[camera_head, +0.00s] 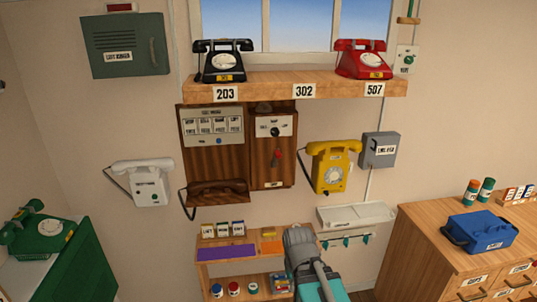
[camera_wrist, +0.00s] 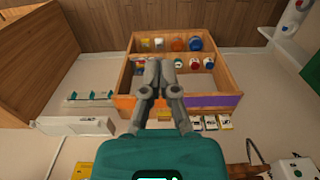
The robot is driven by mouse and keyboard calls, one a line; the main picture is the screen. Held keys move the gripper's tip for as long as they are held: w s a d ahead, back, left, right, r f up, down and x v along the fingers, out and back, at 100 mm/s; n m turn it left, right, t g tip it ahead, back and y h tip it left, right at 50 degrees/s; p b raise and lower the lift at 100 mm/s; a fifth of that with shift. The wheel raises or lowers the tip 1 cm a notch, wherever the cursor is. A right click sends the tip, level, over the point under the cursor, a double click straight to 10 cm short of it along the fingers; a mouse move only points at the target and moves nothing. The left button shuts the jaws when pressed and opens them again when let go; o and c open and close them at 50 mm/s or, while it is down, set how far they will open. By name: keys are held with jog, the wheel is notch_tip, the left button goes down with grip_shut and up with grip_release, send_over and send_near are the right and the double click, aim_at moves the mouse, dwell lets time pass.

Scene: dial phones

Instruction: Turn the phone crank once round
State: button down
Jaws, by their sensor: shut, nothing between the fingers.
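The wooden wall phone (camera_head: 213,156) hangs under the shelf in the head view. On its right-hand box (camera_head: 270,125) is a small crank with a red knob (camera_head: 277,154). Its dark brown handset (camera_head: 217,193) is at the lower left. My gripper (camera_wrist: 158,75) is shut and empty in the wrist view, in front of the low shelf unit (camera_wrist: 125,75). In the head view my grey and teal arm end shows at the bottom centre, below the phone and apart from the crank. The crank cannot be made out in the wrist view.
A yellow phone (camera_head: 331,168) hangs right of the wooden phone, a white one (camera_head: 147,183) left. The wooden shelf (camera_head: 340,87) above bears a black phone (camera_head: 222,61) and a red phone (camera_head: 363,59). A white rack (camera_head: 355,215) and drawer chest (camera_head: 430,260) stand lower right.

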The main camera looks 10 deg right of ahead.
jog(key=w+r+n+t+h+p, duration=0.1)
jog(key=w+r+t+h+p, duration=0.25)
jog(key=w, duration=0.65)
jog(key=w+r+n+h+p, duration=0.1)
jog(key=w+r+h+p, duration=0.25)
jog(key=w+r, duration=0.45)
jog(key=w+a+r+n+t+h+p, duration=0.1)
jog(key=w+a+r+n+t+p, duration=0.1)
jog(key=w+a+r, duration=0.3)
jog(key=w+a+r+n+t+h+p, duration=0.1)
jog(key=w+a+r+t+p, duration=0.3)
jog(key=w+r, duration=0.6)
jog(key=w+a+t+h, duration=0.1)
jog(key=w, duration=0.3)
jog(key=shift+w+a+n, duration=0.15)
jog(key=shift+a+n, duration=0.2)
jog(key=shift+n, duration=0.05)
